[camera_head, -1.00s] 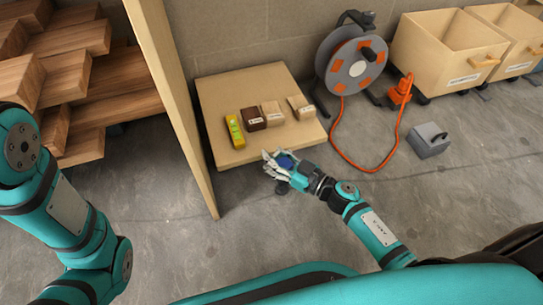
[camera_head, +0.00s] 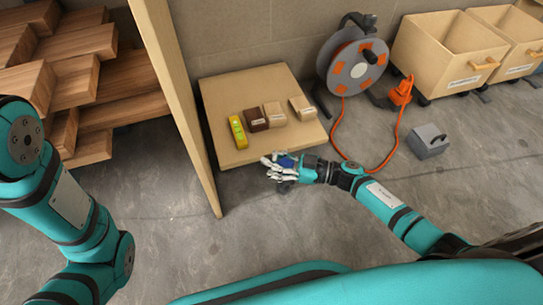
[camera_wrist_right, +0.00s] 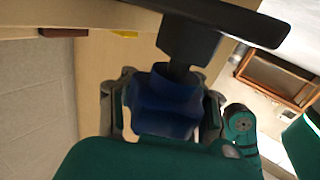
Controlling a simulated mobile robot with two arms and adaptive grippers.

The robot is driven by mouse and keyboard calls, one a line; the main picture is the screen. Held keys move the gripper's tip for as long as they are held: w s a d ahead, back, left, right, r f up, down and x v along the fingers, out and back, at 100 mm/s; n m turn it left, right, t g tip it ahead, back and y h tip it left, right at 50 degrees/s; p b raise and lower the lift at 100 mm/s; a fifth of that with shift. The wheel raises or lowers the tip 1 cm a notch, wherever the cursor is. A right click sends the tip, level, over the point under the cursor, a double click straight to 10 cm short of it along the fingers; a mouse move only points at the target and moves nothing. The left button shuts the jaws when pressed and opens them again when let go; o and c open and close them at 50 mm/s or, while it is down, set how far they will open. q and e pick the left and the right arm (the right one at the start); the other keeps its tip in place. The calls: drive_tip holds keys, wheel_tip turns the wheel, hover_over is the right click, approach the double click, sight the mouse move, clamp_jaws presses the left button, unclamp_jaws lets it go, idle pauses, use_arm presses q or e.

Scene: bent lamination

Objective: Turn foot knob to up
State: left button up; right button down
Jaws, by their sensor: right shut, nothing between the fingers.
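The foot knob is a blue lobed piece (camera_wrist_right: 165,103) in the middle of the right wrist view, on a short dark stem below a flat black foot (camera_wrist_right: 225,18). In the head view a bit of its blue (camera_head: 288,161) shows by the front edge of the low wooden board. My right gripper (camera_head: 272,168) is shut at the knob. In the wrist view its grey fingers show to the left and right of the blue knob; whether they touch it I cannot tell. My left arm shows at the left, but its gripper is out of view.
The wooden board (camera_head: 220,95) bears a yellow item (camera_head: 237,132) and several small labelled blocks. A vertical panel (camera_head: 178,90) stands to its left. A cable reel (camera_head: 357,70), a grey box (camera_head: 428,141) and wooden bins (camera_head: 445,52) stand right. The floor in front is clear.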

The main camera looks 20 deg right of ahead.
drive_tip(key=shift+s+d+f+n+g+b, duration=0.1)
drive_tip(key=shift+s+n+g+b, duration=0.6)
drive_tip(key=shift+n+g, duration=1.6)
drive_tip(key=shift+s+d+n+g+b, duration=0.1)
drive_tip(key=shift+s+n+g+b, duration=0.9)
drive_tip(key=shift+g, duration=2.25)
drive_tip(key=shift+s+d+f+n+g+b, duration=0.1)
drive_tip(key=shift+n+g+b, duration=0.45)
drive_tip(key=shift+n+g, duration=1.9)
drive_tip(key=shift+g, duration=0.3)
drive_tip(key=c, duration=2)
unclamp_jaws()
drive_tip(key=shift+c, duration=0.2)
drive_tip(key=o, duration=1.1)
drive_tip(key=shift+a+r, duration=0.1)
drive_tip(key=shift+a, duration=0.05)
drive_tip(key=shift+c, duration=0.2)
drive_tip(key=shift+m, duration=0.25)
